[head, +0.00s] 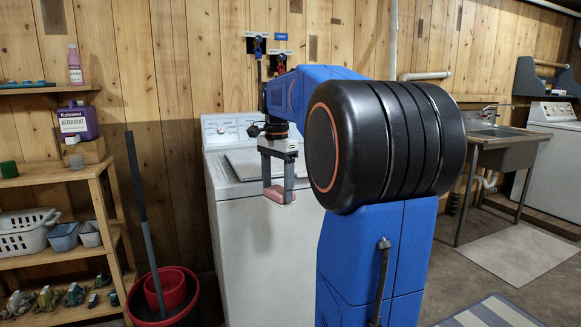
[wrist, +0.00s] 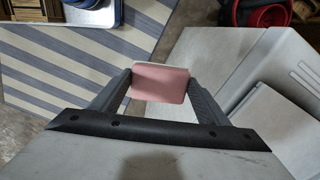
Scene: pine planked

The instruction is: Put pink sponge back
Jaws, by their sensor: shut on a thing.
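The pink sponge (head: 278,194) is held between the fingertips of my gripper (head: 277,186), in front of the white washing machine (head: 265,262) in the head view. It hangs in the air near the height of the machine's top. In the wrist view the pink sponge (wrist: 158,83) sits across both fingers of my gripper (wrist: 160,85), which is shut on it. The striped mat and the floor lie far below it there. A green sponge-like block (head: 8,169) is on the upper board of the wooden shelf (head: 45,173) at left.
Red buckets (head: 165,292) with a dark upright handle stand between shelf and machine. The shelf holds a white basket (head: 22,232), small bins and several tools. A purple detergent jug (head: 78,121) stands above it. A sink (head: 497,135) is at right.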

